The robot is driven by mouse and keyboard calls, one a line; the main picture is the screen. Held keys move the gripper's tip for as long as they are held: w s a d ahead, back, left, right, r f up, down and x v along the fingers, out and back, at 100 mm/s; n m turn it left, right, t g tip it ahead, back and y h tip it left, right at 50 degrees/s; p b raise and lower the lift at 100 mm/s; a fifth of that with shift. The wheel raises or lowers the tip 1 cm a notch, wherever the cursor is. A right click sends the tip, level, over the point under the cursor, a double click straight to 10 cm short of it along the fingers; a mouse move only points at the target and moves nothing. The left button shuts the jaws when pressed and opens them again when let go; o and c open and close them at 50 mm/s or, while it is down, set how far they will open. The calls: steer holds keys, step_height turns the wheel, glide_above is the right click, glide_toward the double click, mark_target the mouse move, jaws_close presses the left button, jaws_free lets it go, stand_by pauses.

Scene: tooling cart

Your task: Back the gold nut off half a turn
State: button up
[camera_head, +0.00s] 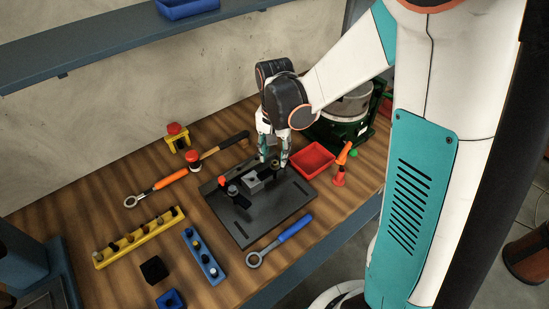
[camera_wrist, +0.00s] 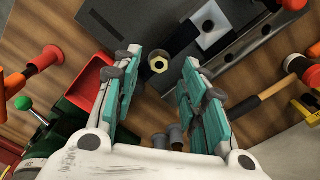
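My gripper (camera_wrist: 160,62) is open, with one teal finger on each side of the nut and a visible gap to both. In the head view my gripper (camera_head: 273,161) points down over the back right part of the plate (camera_head: 282,205). The nut is mostly hidden between the fingers there. I cannot tell whether the fingertips are level with it.
A grey block (camera_head: 253,182) and a red-topped post (camera_head: 223,182) stand on the plate beside the gripper. A red tray (camera_head: 313,160) and an orange tool (camera_head: 342,160) are close on the right. A blue-handled wrench (camera_head: 280,240) lies in front; an orange-handled wrench (camera_head: 170,180) lies behind left.

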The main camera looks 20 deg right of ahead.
step_height(320, 180, up, 9)
steer(key=shift+f, duration=0.15)
stand_by(0.4)
